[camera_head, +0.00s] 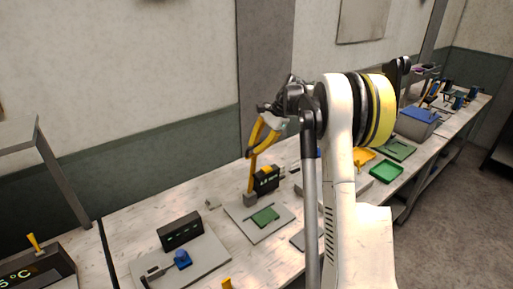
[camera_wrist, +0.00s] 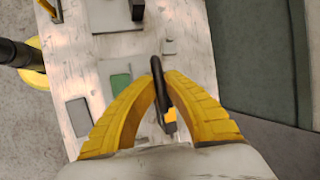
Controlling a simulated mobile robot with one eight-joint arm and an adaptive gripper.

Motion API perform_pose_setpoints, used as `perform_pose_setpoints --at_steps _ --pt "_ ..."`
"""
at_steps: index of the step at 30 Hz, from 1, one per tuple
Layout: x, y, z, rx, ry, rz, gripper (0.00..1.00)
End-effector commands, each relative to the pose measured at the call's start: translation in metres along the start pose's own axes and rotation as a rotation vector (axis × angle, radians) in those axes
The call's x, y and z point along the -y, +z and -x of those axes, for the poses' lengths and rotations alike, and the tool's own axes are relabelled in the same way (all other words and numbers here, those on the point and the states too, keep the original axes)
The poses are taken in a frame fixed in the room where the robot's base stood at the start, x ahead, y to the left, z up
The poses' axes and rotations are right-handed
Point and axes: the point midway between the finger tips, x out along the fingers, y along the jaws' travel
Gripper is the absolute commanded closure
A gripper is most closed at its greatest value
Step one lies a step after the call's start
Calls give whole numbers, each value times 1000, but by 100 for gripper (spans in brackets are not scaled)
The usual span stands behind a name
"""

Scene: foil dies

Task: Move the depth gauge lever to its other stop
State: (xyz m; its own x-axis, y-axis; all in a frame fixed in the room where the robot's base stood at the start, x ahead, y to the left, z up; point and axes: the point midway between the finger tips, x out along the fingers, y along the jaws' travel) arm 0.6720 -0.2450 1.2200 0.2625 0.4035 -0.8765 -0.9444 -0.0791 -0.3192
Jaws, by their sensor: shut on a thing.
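The depth gauge lever (camera_head: 251,178) is a slim yellow bar rising from a small grey block, leaning slightly right at its top. Beside it stands a black gauge housing (camera_head: 267,179) with a lit display. Both are at the back of a grey plate (camera_head: 245,222) bearing a green pad (camera_head: 265,217). My gripper (camera_head: 253,153) comes down from above, its yellow fingers shut on the lever's upper end.
A dark display unit (camera_head: 180,232) with a blue knob (camera_head: 182,259) stands to the left. A temperature unit (camera_head: 38,268) with its own yellow lever is at far left. Green (camera_head: 386,171) and yellow trays lie right. My arm hides part of the bench.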

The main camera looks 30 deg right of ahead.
Motion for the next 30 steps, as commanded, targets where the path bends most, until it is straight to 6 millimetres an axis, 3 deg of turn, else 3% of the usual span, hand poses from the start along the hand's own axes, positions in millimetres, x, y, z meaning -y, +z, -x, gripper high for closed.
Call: perform_pose_setpoints --at_steps 1,3,14,17,30 --pt "4 2 1 2 -9 1 85" --pt "4 2 1 2 -8 1 66" --pt "2 1 5 1 -5 1 66" --pt "2 0 17 0 -5 1 66" --pt "2 1 106 1 -5 1 66"
